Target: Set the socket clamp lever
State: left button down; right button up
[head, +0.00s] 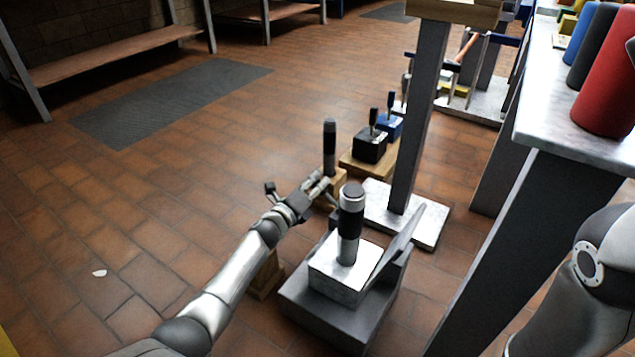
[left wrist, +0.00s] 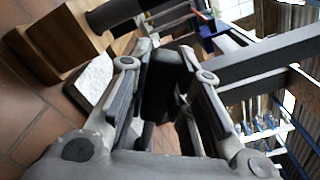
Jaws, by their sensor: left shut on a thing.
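My left gripper (head: 320,187) reaches in from the left, behind the black-topped upright cylinder (head: 350,205) in the silver socket block (head: 345,272). In the left wrist view the fingers (left wrist: 165,85) are shut on a dark block-like piece (left wrist: 160,80); I cannot tell for sure whether it is the clamp lever. The socket block sits on a grey base (head: 325,318), with a slanted grey plate (head: 398,245) along its right side. The cylinder stands upright. My right gripper is out of view.
Another dark cylinder (head: 330,145) stands on a wooden block just beyond the gripper. A grey post (head: 415,120) on a white plate (head: 430,225) rises behind the socket. A bench (head: 575,140) with coloured cylinders is at right. Floor at left is mostly clear.

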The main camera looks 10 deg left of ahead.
pick_arm(q)
jog(key=shift+a+f+n, duration=0.3)
jog(key=shift+f+n, duration=0.2)
jog(key=c, duration=1.3)
grip_release()
jog(key=shift+w, duration=0.1)
jog(key=v, duration=1.2)
